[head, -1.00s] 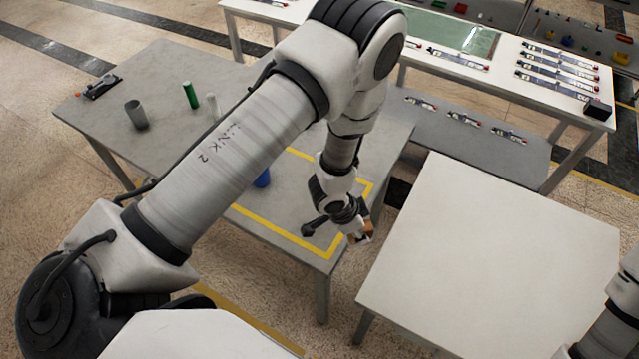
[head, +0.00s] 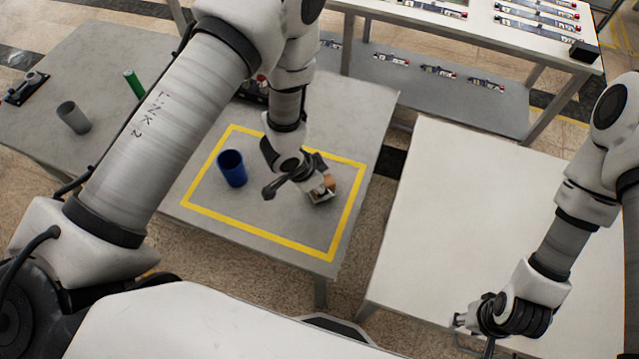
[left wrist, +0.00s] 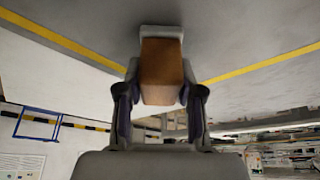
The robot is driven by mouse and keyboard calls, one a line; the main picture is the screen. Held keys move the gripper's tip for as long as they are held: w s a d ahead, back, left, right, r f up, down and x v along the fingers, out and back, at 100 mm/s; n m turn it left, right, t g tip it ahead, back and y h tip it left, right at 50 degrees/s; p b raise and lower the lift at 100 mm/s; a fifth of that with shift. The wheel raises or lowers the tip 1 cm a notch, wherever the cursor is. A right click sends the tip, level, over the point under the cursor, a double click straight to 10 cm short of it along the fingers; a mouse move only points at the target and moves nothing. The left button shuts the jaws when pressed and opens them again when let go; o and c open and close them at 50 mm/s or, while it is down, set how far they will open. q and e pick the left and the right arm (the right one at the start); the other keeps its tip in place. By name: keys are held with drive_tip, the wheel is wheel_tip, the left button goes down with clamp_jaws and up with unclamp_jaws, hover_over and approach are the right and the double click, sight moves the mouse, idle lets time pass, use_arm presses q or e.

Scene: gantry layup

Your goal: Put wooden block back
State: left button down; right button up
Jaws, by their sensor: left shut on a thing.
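The wooden block (head: 327,184) is a small brown piece at the tip of my left gripper (head: 322,190). In the left wrist view the block (left wrist: 161,70) sits between the two fingers of my left gripper (left wrist: 160,95), which are shut on it. A pale piece (left wrist: 162,32) shows at the block's far end. In the head view the block is over the yellow-taped rectangle (head: 350,205) on the grey table, near its right side. I cannot tell whether it touches the table. My right gripper (head: 472,322) is over the white table's near part; its fingers are unclear.
A blue cup (head: 232,168) stands inside the taped rectangle, left of my left gripper. A grey cup (head: 73,117) and a green cylinder (head: 134,83) stand further left. The white table (head: 455,195) at right is mostly bare. A shelved bench (head: 450,95) stands behind.

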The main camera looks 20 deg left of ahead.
use_arm(q)
drive_tip(key=c, duration=0.7)
unclamp_jaws()
drive_tip(key=shift+d, duration=0.1)
drive_tip(key=b+v, duration=0.1)
drive_tip(key=v, duration=1.1)
drive_tip(key=shift+r, duration=0.1)
